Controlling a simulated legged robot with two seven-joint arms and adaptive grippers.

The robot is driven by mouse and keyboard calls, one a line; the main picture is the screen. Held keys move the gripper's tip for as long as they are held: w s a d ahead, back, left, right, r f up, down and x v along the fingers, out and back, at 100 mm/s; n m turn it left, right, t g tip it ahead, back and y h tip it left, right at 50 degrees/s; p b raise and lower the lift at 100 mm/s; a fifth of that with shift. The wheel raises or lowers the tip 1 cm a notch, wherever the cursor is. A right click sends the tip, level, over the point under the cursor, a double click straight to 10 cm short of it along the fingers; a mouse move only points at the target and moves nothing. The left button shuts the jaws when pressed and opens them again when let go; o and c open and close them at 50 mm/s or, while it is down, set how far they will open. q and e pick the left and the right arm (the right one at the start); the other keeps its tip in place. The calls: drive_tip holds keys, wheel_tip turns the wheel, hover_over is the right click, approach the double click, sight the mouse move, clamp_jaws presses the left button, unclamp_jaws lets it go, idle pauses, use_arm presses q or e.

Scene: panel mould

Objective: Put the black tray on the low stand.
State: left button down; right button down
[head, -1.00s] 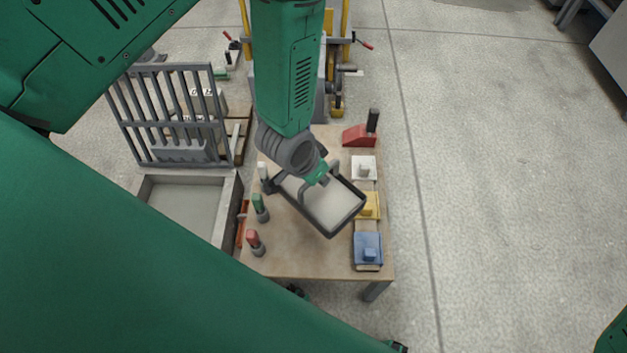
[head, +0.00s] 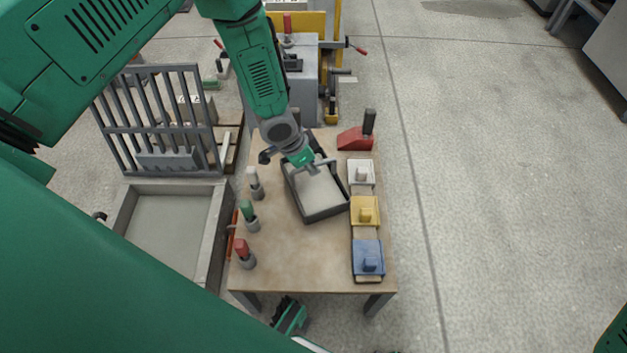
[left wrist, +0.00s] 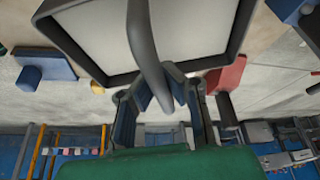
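The black tray (head: 326,214) has dark walls, a light grey inside and a handle bar across its top. It is over the back middle of the wooden table (head: 300,265); I cannot tell whether it touches the top. My left gripper (head: 303,160) reaches down to the handle near the tray's far end. In the left wrist view, the handle (left wrist: 145,45) of the tray passes between the fingers of my left gripper (left wrist: 162,92), which are closed around it. I cannot pick out the low stand with certainty.
White (head: 361,173), yellow (head: 365,213) and blue (head: 368,262) blocks line the table's right side, with a red wedge (head: 355,139) behind. White, green and red-topped pegs stand along the left. A grey mould (head: 172,235) with a raised grate (head: 160,125) is left of the table.

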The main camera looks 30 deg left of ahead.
sight(321, 185)
use_arm(q)
drive_tip(key=shift+f+b, duration=0.75)
drive_tip(key=shift+f, duration=1.25)
drive_tip(key=c, duration=1.7)
unclamp_jaws()
drive_tip(key=shift+r, duration=0.1)
drive_tip(key=p+v, duration=0.4)
drive_tip(key=v, duration=0.8)
drive_tip(key=s+f+n+g+y, duration=0.1)
drive_tip(key=s+n, duration=0.1)
drive_tip(key=s, duration=0.6)
drive_tip(key=s+a+f+n+y, duration=0.1)
drive_tip(key=s+n, duration=0.2)
drive_tip(key=s, duration=0.6)
drive_tip(key=s+f+n+g+y, duration=0.1)
drive_tip(key=s+n, duration=0.1)
drive_tip(key=s, duration=0.7)
drive_tip(key=shift+a+n+g, duration=0.25)
drive_tip(key=shift+n+g, duration=0.05)
drive_tip(key=shift+n, duration=0.1)
